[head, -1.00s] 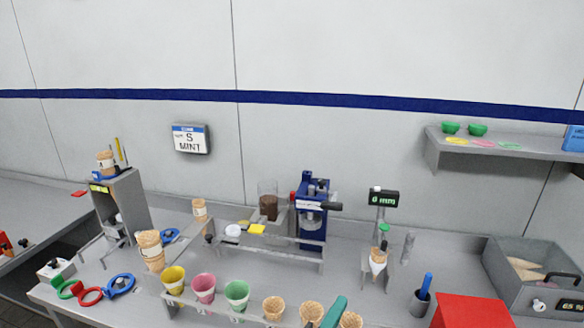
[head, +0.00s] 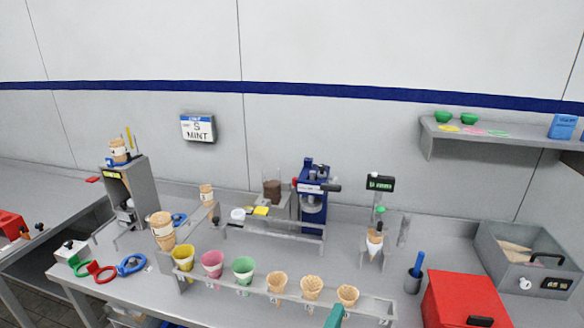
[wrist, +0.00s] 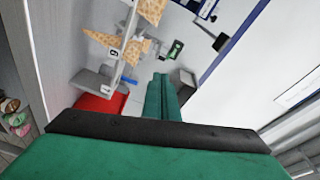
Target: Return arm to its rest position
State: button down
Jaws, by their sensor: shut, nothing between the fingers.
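My gripper shows in the wrist view (wrist: 161,80) as two green fingers lying together, shut and empty. In the head view only a green part of it (head: 335,316) shows at the bottom edge, in front of the cone rack (head: 245,290). The rest of my arm is out of the head view. The rack holds yellow (head: 183,257), pink (head: 212,264) and green (head: 243,269) cups and several waffle cones (head: 311,287).
A red box (head: 462,300) and a grey bin (head: 530,255) stand at the right. A blue press (head: 313,200) and a cone stand with a display (head: 380,184) are behind the rack. A wall shelf (head: 490,137) hangs at upper right.

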jog(key=s+a+f+n+y, duration=0.2)
jog(key=s+f+n+y, duration=0.2)
jog(key=s+f+n, duration=0.35)
jog(key=s+a+f+n+y, duration=0.3)
jog(key=s+f+n, duration=0.4)
jog(key=s+f, duration=0.15)
jog(key=s+a+n, duration=0.2)
jog(key=s, duration=0.7)
jog(key=s+a+n, duration=0.3)
jog(key=s, duration=0.7)
jog(key=shift+g+y, duration=0.3)
jog(key=shift+g, duration=0.1)
